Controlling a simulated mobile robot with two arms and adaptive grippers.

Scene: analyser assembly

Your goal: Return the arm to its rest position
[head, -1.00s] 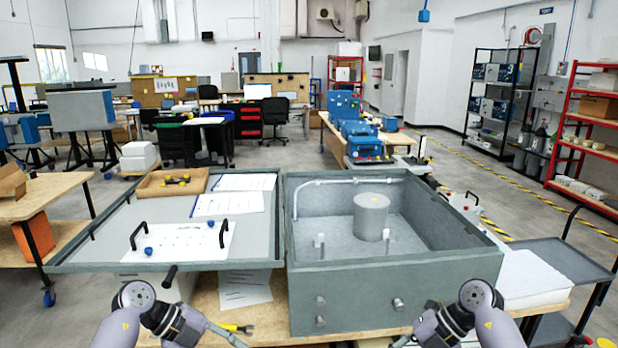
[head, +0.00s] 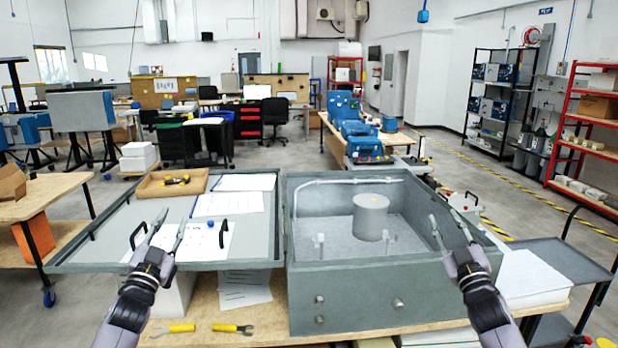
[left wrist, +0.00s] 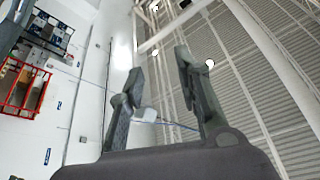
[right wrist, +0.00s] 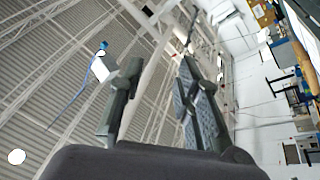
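My left gripper (head: 168,232) is raised over the open grey lid at the left of the head view, fingers pointing up and apart. In the left wrist view its two fingers (left wrist: 170,92) stand apart with nothing between them but the far wall and ceiling. My right gripper (head: 450,230) is raised at the right wall of the grey analyser box (head: 385,290), fingers apart. In the right wrist view its fingers (right wrist: 155,105) are also apart and empty, against the ceiling. The box is open and holds a grey cylinder (head: 370,215).
The lid panel (head: 110,225) lies open left of the box, with a wooden tray (head: 172,182) and papers on it. Two yellow-handled tools (head: 182,328) lie on the table's front edge. A dark cart (head: 560,260) stands at the right.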

